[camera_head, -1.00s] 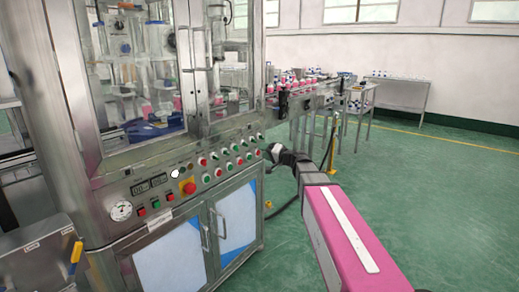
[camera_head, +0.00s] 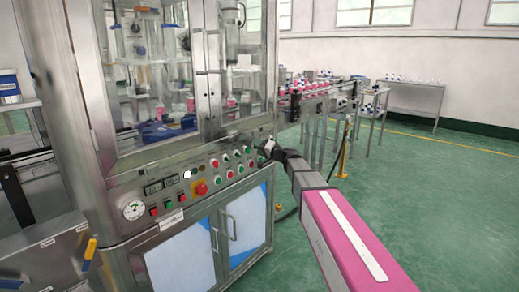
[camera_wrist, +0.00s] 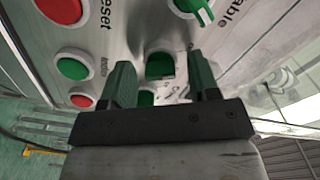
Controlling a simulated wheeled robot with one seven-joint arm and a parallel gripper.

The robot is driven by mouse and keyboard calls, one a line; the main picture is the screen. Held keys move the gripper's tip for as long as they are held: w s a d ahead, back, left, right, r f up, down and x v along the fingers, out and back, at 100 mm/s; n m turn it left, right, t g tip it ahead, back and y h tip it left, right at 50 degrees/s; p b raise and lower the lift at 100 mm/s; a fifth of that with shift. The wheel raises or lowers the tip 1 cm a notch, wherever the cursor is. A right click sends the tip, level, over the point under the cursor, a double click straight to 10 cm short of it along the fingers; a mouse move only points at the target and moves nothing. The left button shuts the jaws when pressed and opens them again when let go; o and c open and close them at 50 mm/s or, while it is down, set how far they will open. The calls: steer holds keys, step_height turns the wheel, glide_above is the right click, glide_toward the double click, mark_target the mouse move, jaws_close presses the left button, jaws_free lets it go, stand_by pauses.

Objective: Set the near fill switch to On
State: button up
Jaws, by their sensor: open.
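The steel control panel (camera_head: 150,190) carries rows of red and green buttons and knobs. My gripper (camera_head: 268,147) is at the panel's right end, where its tips are too small to make out. In the wrist view my gripper (camera_wrist: 162,78) is open, with one dark green finger on each side of a green knob (camera_wrist: 160,66). No contact with the knob is clear. Another green knob with a raised handle (camera_wrist: 196,10) is at the top. I cannot read which one is the near fill switch, nor its setting.
Glass machine doors (camera_head: 150,70) rise above the panel and cabinet doors (camera_head: 235,230) stand below. A conveyor (camera_head: 325,92) runs behind my arm. The green floor at right is clear.

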steer(key=c, duration=0.9)
steer(key=shift+m, duration=0.3)
steer(key=m, duration=1.1)
steer(key=shift+m, duration=0.3)
steer(key=o, duration=0.9)
